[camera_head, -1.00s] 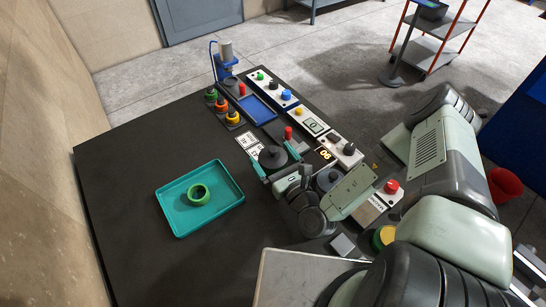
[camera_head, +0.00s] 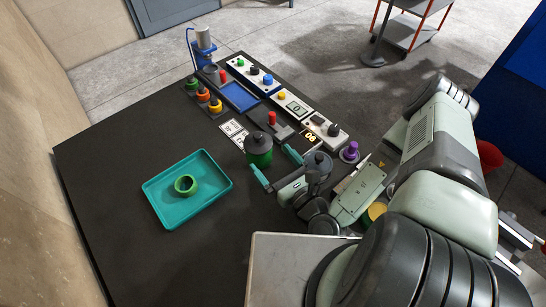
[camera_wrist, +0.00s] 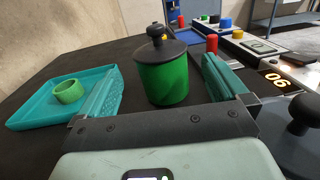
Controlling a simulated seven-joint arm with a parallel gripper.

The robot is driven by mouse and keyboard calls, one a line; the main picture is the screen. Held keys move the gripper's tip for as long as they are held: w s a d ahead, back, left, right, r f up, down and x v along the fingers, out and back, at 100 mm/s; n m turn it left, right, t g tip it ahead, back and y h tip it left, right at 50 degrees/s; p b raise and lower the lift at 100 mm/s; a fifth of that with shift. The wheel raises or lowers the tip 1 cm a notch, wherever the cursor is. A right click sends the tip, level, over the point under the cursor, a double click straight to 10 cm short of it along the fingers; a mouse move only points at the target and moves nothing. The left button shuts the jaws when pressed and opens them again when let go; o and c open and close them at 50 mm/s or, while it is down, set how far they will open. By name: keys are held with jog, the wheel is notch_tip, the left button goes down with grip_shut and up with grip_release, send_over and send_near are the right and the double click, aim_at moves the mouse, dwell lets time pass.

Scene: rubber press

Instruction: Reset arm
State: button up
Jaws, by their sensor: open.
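My gripper (camera_head: 276,166) is open and empty, with its two teal fingers apart. It also shows in the wrist view (camera_wrist: 160,92). A green cylinder with a black knobbed lid (camera_head: 258,150) stands upright on the table just beyond the fingers. In the wrist view the green cylinder (camera_wrist: 163,80) shows between and beyond the fingertips, with a gap on either side.
A teal tray (camera_head: 215,200) on the dark table holds a green ring (camera_head: 186,185). Behind stand a blue press (camera_head: 204,50), coloured ring posts (camera_head: 203,95) and button panels (camera_head: 290,105). A purple knob (camera_head: 350,151) is right of my gripper. The table's left side is clear.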

jog(key=s+a+r+n+g+y, duration=0.1)
jog(key=s+r+n+g+y, duration=0.15)
jog(key=r+n+g, duration=0.65)
jog(key=s+a+r+n+g+y, duration=0.1)
jog(key=r+n+g+y, duration=0.2)
jog(key=r+n+g, duration=0.65)
jog(key=s+d+r+n+t+h, duration=0.4)
jog(key=d+r+h, duration=0.3)
jog(key=r, duration=0.3)
jog(key=s+d+r+n+t+h, duration=0.4)
jog(key=d+r+n+t+h, duration=0.2)
jog(key=d+r+h, duration=0.2)
jog(key=shift+r+h, duration=0.95)
jog(key=shift+r, duration=0.65)
